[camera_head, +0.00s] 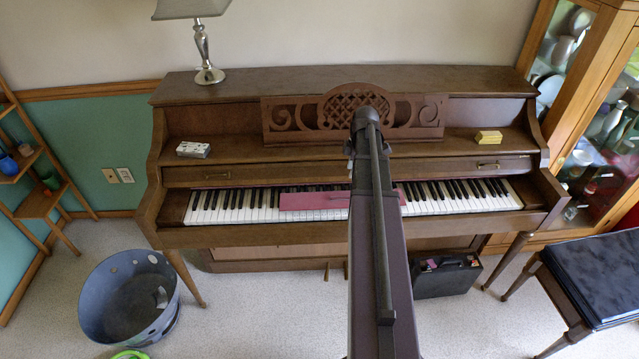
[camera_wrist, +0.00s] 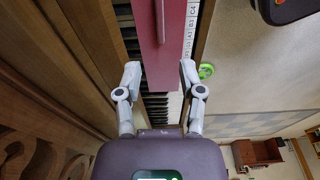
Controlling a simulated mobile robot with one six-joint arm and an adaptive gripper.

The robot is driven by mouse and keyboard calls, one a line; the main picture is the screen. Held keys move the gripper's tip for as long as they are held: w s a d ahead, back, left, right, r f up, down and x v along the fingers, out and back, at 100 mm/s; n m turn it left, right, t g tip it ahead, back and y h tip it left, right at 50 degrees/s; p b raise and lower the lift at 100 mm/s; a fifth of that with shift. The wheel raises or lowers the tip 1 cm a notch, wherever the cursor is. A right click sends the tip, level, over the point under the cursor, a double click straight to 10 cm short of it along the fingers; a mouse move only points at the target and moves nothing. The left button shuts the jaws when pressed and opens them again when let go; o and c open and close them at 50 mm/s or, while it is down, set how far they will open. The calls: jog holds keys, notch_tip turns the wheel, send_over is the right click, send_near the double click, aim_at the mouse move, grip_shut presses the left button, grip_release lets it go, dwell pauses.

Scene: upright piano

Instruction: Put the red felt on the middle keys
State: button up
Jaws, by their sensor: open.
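The red felt (camera_head: 315,200) is a long dark-red strip lying along the middle keys of the piano; my arm hides part of it in the head view. In the wrist view the red felt (camera_wrist: 171,50) reaches down between my fingers, with a raised ridge along it. My gripper (camera_wrist: 160,70) is open, with a fingertip on either side of the felt's near end; I cannot tell whether they touch it. The black and white keys (camera_head: 235,206) show at both sides of the felt. My gripper is hidden behind my arm in the head view.
A white box (camera_head: 193,149) and a yellow block (camera_head: 488,137) sit on the piano's ledge. A lamp (camera_head: 205,50) stands on top. A grey-blue bin (camera_head: 130,300), a dark case (camera_head: 447,276) and a bench (camera_head: 590,280) stand on the floor around the piano.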

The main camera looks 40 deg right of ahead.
jog(key=shift+a, duration=0.15)
jog(key=s+a+m, duration=0.1)
jog(key=a+m, duration=0.3)
jog(key=a, duration=0.9)
jog(key=s+a+m+h, duration=0.1)
jog(key=a+m, duration=0.3)
jog(key=a, duration=0.9)
jog(key=s+a+m+g, duration=0.1)
jog(key=s+a+m, duration=0.2)
jog(key=a, duration=1)
jog(key=shift+m+h, duration=0.3)
jog(key=shift+m, duration=0.1)
jog(key=shift+f, duration=0.1)
jog(key=shift+c, duration=0.3)
